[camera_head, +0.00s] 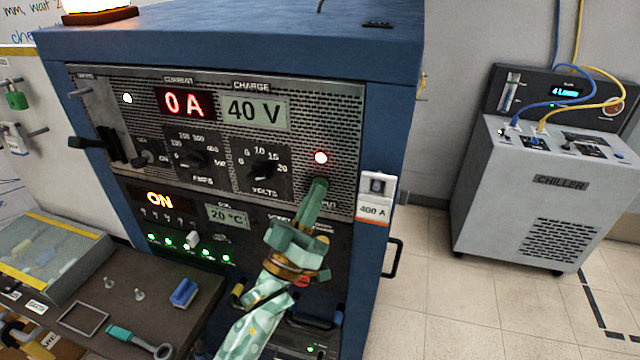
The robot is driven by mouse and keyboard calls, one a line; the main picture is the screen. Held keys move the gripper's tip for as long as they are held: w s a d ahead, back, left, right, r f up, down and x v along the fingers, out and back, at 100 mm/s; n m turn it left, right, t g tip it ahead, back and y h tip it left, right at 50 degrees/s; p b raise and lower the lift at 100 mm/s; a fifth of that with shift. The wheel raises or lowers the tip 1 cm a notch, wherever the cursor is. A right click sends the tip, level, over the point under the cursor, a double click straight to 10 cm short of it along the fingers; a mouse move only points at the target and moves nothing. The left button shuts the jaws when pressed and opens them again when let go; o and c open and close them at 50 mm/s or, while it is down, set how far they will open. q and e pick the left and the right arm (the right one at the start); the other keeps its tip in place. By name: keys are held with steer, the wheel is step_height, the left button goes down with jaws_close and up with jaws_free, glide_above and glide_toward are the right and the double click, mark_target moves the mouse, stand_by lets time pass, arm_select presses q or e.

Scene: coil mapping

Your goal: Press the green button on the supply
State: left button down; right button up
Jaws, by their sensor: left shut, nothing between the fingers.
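The blue supply cabinet (392,110) fills the middle of the head view. Its front panel shows a red "0 A" display (187,104) and a "40 V" display (254,111). The fingers cover the panel beside a partly hidden label ending in "PUT". I cannot make out a green button; one may be behind the fingers. Whether the fingertips touch the panel, I cannot tell. My right gripper is not in view.
A lever switch (109,145) sticks out at the panel's left and knobs (264,170) sit in the middle. A dark side table (135,308) with small tools stands at lower left. A chiller (550,190) stands at right, with open floor (455,300) between.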

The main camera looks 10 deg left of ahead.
arm_select(q)
steer(key=shift+s, duration=0.65)
steer(key=shift+p, duration=0.35)
steer(key=s+p, duration=0.2)
steer(key=s, duration=0.3)
steer(key=shift+a, duration=0.1)
steer(key=shift+f, duration=0.1)
